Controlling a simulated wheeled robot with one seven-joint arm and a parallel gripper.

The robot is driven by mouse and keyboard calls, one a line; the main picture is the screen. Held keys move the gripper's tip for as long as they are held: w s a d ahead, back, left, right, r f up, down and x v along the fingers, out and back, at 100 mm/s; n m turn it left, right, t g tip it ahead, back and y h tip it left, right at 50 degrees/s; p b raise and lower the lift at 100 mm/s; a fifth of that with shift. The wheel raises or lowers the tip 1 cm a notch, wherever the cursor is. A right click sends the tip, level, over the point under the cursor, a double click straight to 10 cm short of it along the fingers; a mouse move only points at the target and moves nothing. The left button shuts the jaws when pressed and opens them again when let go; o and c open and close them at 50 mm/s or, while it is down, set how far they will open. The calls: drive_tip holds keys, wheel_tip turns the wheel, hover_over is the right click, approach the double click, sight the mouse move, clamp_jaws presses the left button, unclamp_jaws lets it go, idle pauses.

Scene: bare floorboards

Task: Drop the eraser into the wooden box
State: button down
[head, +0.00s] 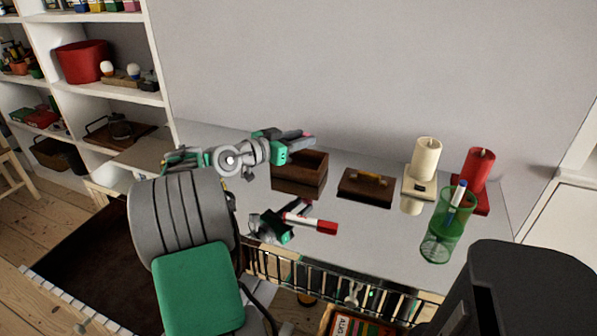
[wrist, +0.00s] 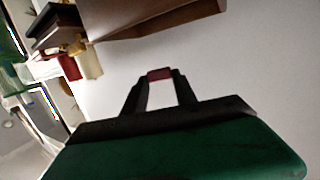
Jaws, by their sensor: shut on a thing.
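My gripper (head: 303,136) is above the table at the back edge of the wooden box (head: 299,187). It is shut on a small pinkish-red piece, the eraser (head: 308,133). In the wrist view the eraser (wrist: 160,73) shows as a dark red end between the fingertips of the gripper (wrist: 160,84); the rest of it is hard to make out. The wooden box is brown and open-topped; its inside is partly hidden. In the wrist view a brown wooden wall, apparently the box (wrist: 150,22), shows above the fingertips, apart from them.
A dark wooden block with a brass piece (head: 366,187) stands right of the box. Farther right are a cream candle (head: 426,157), a red candle (head: 479,168) and a green cup (head: 438,240) with a pen. A red-and-white marker (head: 311,223) is in front of the box.

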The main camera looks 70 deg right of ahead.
sight(300, 155)
wheel_tip(300, 155, down, 6)
drive_tip(key=shift+r+b, duration=0.25)
drive_tip(key=shift+b, duration=0.75)
drive_tip(key=c, duration=0.9)
unclamp_jaws()
drive_tip(key=shift+w, duration=0.1)
drive_tip(key=shift+a, duration=0.1)
drive_tip(key=v, duration=0.7)
drive_tip(key=shift+w+a, duration=0.15)
drive_tip(key=shift+a, duration=0.15)
drive_tip(key=shift+r, duration=0.1)
